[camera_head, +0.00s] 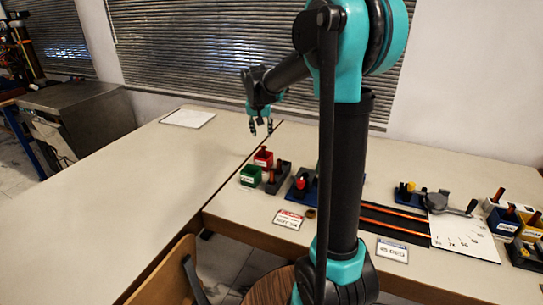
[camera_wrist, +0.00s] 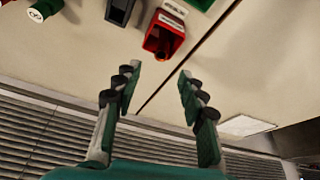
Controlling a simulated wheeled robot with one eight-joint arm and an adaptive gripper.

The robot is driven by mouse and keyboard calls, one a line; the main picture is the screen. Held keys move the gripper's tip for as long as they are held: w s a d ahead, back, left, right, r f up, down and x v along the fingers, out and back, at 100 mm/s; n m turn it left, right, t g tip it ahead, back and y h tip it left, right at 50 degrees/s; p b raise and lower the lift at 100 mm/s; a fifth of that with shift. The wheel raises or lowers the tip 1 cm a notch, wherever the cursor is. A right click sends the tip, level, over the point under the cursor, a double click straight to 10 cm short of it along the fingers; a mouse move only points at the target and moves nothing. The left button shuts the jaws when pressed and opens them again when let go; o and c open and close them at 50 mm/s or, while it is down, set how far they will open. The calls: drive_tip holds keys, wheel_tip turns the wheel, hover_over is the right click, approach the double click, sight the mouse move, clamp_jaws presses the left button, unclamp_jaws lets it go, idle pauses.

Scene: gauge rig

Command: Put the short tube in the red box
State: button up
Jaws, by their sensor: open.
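The red box (camera_head: 264,158) stands at the back left of the right-hand table, near the seam. It also shows in the wrist view (camera_wrist: 171,31) with its open top facing me, and a small brown-orange piece (camera_wrist: 161,54) shows at its opening. In the head view a dark brown tip (camera_head: 263,148) shows above the red box. I cannot tell whether this is the short tube. My gripper (camera_head: 261,129) is open and empty, raised near the red box; its two fingers stand apart in the wrist view (camera_wrist: 158,76).
A green box (camera_head: 250,175) and a dark grey holder (camera_head: 281,173) stand close to the red box. A blue base (camera_head: 297,192) with a red piece is to their right. More labelled boxes (camera_head: 497,203) stand far right. The left table (camera_head: 120,190) is mostly clear.

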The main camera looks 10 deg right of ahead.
drive_tip(key=s+d+f+n, duration=0.1)
drive_tip(key=s+f, duration=0.3)
drive_tip(key=s, duration=0.7)
drive_tip(key=s+d+f+n+y, duration=0.1)
drive_tip(key=s+f, duration=0.4)
drive_tip(key=s, duration=0.6)
drive_tip(key=s+d+f+n, duration=0.1)
drive_tip(key=s+d+f, duration=0.2)
drive_tip(key=s, duration=0.8)
wheel_tip(320, 180, down, 2)
drive_tip(key=shift+s+d+f+n, duration=0.15)
drive_tip(key=shift+f+n, duration=0.05)
drive_tip(key=shift+n, duration=0.1)
